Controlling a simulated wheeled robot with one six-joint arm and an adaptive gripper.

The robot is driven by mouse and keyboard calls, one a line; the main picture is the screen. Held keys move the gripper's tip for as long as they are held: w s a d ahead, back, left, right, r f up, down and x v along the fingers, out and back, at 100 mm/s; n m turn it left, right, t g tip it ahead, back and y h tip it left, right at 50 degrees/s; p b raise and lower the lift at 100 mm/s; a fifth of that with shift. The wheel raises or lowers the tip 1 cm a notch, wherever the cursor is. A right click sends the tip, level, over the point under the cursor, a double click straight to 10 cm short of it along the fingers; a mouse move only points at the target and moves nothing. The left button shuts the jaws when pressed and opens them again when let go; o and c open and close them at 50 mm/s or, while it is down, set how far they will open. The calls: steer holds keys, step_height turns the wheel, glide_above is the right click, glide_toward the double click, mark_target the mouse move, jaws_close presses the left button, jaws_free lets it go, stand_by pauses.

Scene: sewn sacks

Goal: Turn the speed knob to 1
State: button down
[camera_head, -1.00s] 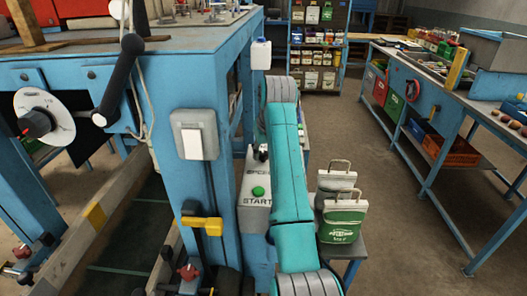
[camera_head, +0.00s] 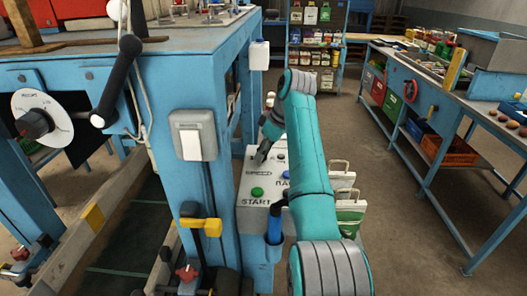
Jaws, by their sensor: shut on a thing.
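The control box (camera_head: 250,215) has a light sloped panel lettered SPEED and START, with a green START button (camera_head: 257,192). My gripper (camera_head: 262,157) reaches down to the panel just above the SPEED lettering and is shut on the speed knob there. The fingers cover the knob, so its pointer and setting cannot be read. My teal arm comes in from the right and hides the panel's right side.
A blue button (camera_head: 286,175) shows beside my arm. A white dial with a black knob (camera_head: 36,123) is on the blue machine at left. Bagged sacks (camera_head: 349,218) stand behind my arm. A workbench (camera_head: 440,90) stands at right; the floor between is clear.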

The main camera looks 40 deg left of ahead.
stand_by(0.4)
steer(key=c, duration=0.8)
jaws_free()
steer(key=v, duration=1.2)
steer(key=shift+w, duration=0.15)
